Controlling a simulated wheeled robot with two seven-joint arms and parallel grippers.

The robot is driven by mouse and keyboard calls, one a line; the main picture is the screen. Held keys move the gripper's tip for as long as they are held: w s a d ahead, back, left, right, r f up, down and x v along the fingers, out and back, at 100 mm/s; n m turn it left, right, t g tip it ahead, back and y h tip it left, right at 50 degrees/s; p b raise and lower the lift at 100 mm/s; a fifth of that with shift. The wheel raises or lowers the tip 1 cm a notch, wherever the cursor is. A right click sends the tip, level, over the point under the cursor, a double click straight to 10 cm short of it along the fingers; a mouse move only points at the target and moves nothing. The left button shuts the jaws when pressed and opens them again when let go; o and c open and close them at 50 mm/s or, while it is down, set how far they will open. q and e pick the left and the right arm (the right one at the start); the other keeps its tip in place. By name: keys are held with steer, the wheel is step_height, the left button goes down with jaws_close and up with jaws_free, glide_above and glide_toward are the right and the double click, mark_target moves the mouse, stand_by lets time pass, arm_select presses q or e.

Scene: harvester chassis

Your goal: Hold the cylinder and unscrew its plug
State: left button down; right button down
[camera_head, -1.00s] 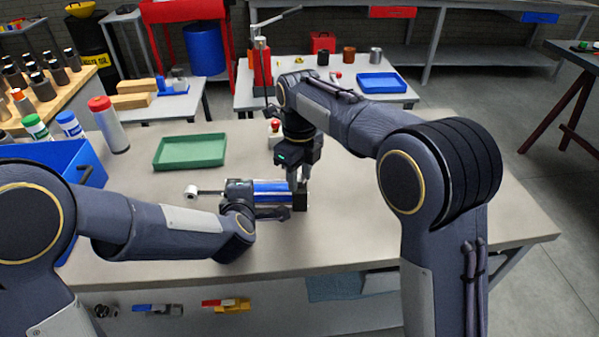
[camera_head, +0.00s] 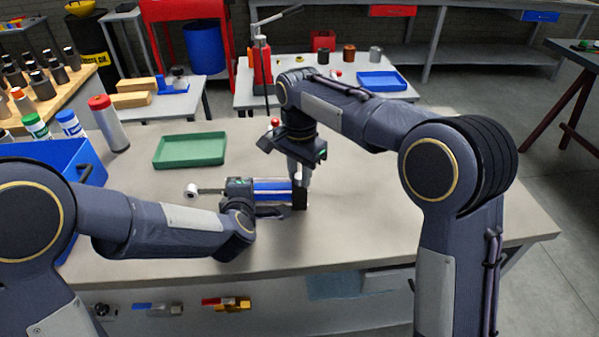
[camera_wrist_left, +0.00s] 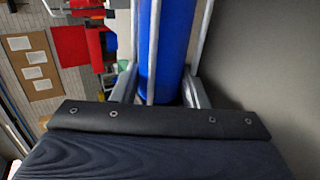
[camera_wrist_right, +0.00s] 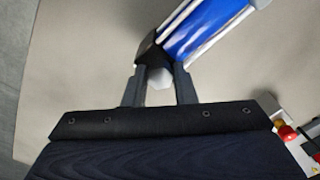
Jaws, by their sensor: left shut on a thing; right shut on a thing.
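The cylinder (camera_head: 270,188) is blue with silver tie rods and lies level above or on the bench. Its black end block (camera_head: 300,197) points right and its rod with a white eye points left. My left gripper (camera_wrist_left: 160,88) is shut across the blue barrel, which also fills the middle of the left wrist view (camera_wrist_left: 167,45). My right gripper (camera_head: 300,172) comes down from above at the black end. In the right wrist view a pale, faceted plug (camera_wrist_right: 158,77) sits between its fingertips, beside the black block. The plug's seat is hidden.
A green tray (camera_head: 190,150) lies behind the cylinder. A blue bin (camera_head: 60,160) and several bottles stand at the left. A red button (camera_head: 275,122) is near the far edge. The bench (camera_head: 420,200) is clear on the right.

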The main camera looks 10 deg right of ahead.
steer(key=n, duration=0.5)
steer(key=shift+n, duration=0.3)
steer(key=n, duration=2.6)
steer(key=shift+r+n, duration=0.1)
steer(key=shift+n, duration=0.2)
steer(key=n, duration=0.4)
steer(key=shift+w, duration=0.1)
